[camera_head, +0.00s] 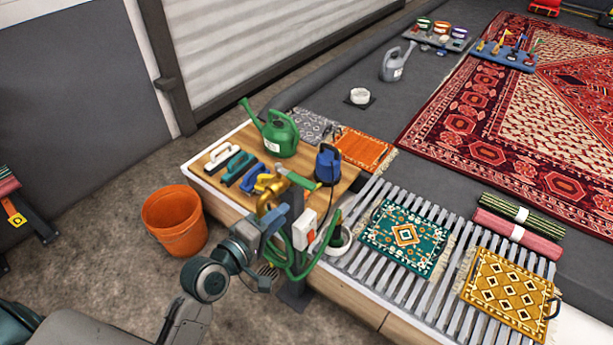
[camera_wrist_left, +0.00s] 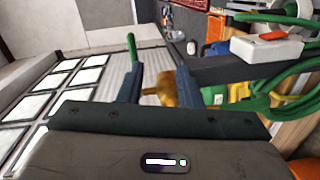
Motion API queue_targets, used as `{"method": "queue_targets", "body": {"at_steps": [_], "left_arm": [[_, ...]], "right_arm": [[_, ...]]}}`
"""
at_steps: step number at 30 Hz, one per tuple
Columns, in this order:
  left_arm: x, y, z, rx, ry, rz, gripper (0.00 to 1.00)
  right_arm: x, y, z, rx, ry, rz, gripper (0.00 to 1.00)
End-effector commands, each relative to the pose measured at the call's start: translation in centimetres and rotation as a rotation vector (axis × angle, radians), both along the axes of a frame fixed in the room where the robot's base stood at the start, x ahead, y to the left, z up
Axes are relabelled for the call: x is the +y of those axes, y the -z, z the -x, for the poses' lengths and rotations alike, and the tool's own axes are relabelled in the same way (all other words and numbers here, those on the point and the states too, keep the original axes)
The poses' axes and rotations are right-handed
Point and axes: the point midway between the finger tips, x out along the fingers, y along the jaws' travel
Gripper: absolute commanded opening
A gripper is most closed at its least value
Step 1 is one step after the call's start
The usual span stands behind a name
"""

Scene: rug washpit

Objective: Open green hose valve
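A dark post (camera_head: 297,205) at the corner of the wooden bench carries a brass tap (camera_head: 266,193) and a green lever handle (camera_head: 300,180). A green hose (camera_head: 290,262) hangs looped on the post. My left gripper (camera_head: 275,219) is just below the tap. In the left wrist view its two blue fingers (camera_wrist_left: 158,86) stand apart, with the brass tap (camera_wrist_left: 164,90) showing between them. The green lever (camera_wrist_left: 132,48) shows by the left finger. I cannot tell whether either finger touches the tap. My right gripper is not in view.
A white box with a red switch (camera_head: 303,229) is on the post, close to my gripper. An orange bucket (camera_head: 176,222) stands on the floor to the left. Small rugs lie on the slats.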

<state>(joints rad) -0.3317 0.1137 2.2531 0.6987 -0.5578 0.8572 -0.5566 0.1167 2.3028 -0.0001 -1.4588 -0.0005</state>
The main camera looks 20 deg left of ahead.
Motion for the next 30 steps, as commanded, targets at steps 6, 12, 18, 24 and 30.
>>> {"method": "queue_targets", "body": {"at_steps": [6,12,18,24,30], "left_arm": [[0.4,-2.8,-1.5,-0.063,-0.038,0.203,0.32],[-0.5,-3.0,-4.0,-0.066,-0.039,0.205,0.32],[-1.9,-2.9,-7.6,-0.064,-0.039,0.202,0.32],[-2.8,-2.8,-10.3,-0.062,-0.038,0.199,0.32],[-3.2,-2.8,-11.3,-0.061,-0.038,0.198,0.32]], "right_arm": [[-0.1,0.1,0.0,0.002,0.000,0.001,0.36],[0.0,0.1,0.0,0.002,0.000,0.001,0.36],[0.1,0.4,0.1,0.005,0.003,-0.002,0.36],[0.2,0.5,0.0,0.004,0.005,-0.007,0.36],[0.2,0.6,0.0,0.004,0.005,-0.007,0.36]]}}
